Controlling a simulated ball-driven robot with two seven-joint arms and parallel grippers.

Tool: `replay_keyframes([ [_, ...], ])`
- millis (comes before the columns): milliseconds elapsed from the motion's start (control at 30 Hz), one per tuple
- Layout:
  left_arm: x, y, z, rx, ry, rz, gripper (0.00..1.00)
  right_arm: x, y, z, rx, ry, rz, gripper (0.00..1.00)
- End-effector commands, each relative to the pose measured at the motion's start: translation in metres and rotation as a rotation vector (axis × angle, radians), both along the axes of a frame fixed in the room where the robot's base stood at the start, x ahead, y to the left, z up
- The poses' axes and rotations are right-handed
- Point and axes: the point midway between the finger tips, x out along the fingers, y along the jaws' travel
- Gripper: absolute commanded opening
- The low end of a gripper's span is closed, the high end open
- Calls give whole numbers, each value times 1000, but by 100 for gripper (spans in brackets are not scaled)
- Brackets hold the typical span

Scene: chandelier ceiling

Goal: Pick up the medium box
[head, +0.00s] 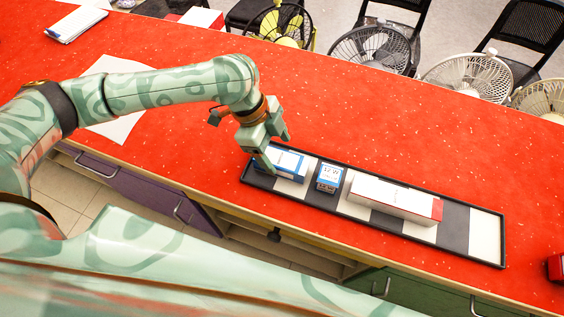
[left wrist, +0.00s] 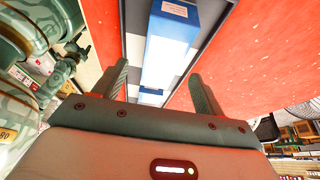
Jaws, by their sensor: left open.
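Three boxes lie in a row on a black-rimmed tray (head: 487,235) with dark and white stripes. The medium box, blue and white (head: 290,164), is at the tray's left end. A small blue-and-white box (head: 328,178) stands in the middle, and a long white box with a red end (head: 395,199) lies to the right. My left gripper (head: 277,152) is open at the medium box's left part, one finger partly covering it. In the left wrist view, a blue-and-white box (left wrist: 168,48) lies ahead, between the lines of the open fingers (left wrist: 162,86). Contact cannot be told.
The red speckled counter (head: 200,130) is mostly clear around the tray. A white sheet (head: 112,118) lies under my left arm. A red object (head: 555,267) sits at the right edge. Fans (head: 372,47) and chairs stand beyond the counter.

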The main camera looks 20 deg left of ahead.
Motion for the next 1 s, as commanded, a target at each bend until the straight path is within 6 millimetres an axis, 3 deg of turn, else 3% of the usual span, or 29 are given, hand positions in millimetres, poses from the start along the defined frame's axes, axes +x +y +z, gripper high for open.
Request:
replay_keyframes([
  [267,1,-12,-45,0,5,-2,71,-6,0,-23,0,15,0,67],
  [500,1,-14,-46,0,0,-1,71,-5,1,-22,2,13,-1,67],
  [567,1,-14,-45,0,0,-1,57,-5,2,-22,2,12,-1,67],
  [700,1,-14,-45,0,0,-1,20,-5,3,-22,4,13,-2,67],
  [1000,1,-14,-44,0,0,-1,20,-5,3,-22,4,12,-2,67],
])
